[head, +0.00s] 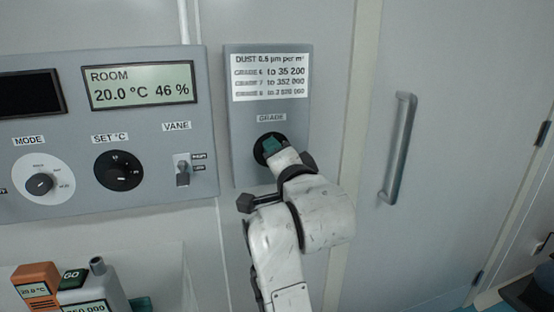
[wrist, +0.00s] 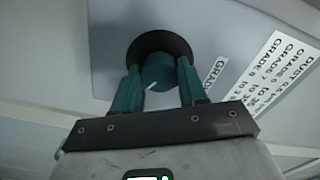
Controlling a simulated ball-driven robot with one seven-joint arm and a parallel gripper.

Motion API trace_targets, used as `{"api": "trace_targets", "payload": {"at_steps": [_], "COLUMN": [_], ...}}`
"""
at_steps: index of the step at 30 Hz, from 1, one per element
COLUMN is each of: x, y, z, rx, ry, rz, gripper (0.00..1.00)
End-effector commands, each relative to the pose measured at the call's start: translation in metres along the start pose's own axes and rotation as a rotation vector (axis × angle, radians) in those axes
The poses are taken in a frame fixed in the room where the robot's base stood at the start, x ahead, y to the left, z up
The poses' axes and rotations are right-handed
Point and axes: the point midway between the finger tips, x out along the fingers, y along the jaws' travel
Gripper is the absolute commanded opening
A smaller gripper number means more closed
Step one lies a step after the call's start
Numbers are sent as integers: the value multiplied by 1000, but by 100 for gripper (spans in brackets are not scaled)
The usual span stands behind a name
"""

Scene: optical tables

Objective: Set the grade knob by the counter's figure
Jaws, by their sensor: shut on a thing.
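The grade knob (wrist: 157,74) is round with a white pointer line, on a dark round base, in the wrist view. My gripper (wrist: 158,72) has its teal fingers closed on either side of it. In the head view my gripper (head: 272,148) covers most of the knob, below the GRADE label. The card (head: 270,78) above lists dust limits: grade 6 to 35 200, grade 7 to 352 000, grade 8 to a larger, blurred figure.
A panel (head: 100,215) at left carries the ROOM display (head: 140,87), MODE knob (head: 39,184), SET °C knob (head: 119,171) and VANE switch (head: 183,173). An orange meter (head: 38,284) stands beside the counter. A door with a handle (head: 398,150) is at right.

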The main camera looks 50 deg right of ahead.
Motion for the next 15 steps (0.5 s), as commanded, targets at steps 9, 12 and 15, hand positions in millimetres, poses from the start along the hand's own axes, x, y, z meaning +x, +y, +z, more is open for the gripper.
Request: {"api": "trace_targets", "payload": {"at_steps": [9, 12, 15], "x": [0, 0, 0], "y": [2, 2, 2], "z": [0, 0, 0], "rx": [9, 9, 8], "ry": [-2, -2, -1], "rz": [4, 4, 4], "gripper": [11, 11, 49]}}
